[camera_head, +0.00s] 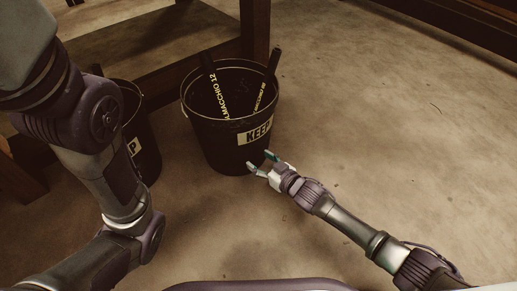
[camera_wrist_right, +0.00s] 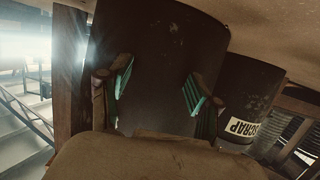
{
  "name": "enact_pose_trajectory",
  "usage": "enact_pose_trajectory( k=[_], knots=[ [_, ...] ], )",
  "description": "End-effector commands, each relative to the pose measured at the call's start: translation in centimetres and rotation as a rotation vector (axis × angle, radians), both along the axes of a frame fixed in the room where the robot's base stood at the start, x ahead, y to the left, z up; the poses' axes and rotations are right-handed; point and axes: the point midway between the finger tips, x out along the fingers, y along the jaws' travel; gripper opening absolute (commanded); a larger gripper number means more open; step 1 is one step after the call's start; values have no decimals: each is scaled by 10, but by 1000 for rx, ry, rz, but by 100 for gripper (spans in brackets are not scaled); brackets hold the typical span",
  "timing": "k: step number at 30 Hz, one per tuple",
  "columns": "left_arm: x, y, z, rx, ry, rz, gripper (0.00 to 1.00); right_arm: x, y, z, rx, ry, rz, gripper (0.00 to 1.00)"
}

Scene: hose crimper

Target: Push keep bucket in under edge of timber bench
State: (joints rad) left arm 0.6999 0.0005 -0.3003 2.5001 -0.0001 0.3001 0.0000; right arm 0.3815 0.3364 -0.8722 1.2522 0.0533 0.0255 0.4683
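The keep bucket (camera_head: 222,153) is a dark, round, open-topped bucket with a yellowish KEEP label, upright on the floor. Two dark hoses with yellow lettering stand in it. It is in front of the timber bench (camera_head: 256,28), close to a leg and rail; whether they touch is unclear. My right gripper (camera_head: 260,161) is open and empty, low at the bucket's near side. In the right wrist view the dark bucket wall (camera_wrist_right: 155,60) fills the space beyond the spread teal fingertips (camera_wrist_right: 158,85); contact is unclear. My left arm crosses the left side, its gripper out of view.
A second dark bucket (camera_head: 146,150) stands left of the keep bucket, partly behind my left arm. Its SCRAP label (camera_wrist_right: 241,127) shows in the right wrist view. The floor (camera_head: 370,110) to the right is open. Another timber piece (camera_head: 470,25) lies at the upper right.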

Motion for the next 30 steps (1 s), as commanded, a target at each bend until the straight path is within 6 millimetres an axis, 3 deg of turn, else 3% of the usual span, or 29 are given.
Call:
enact_pose_trajectory(
  k=[30],
  knots=[
    [0,0,-13,0,0,0,62,41,32,1,1,-1,1,62]
  ],
)
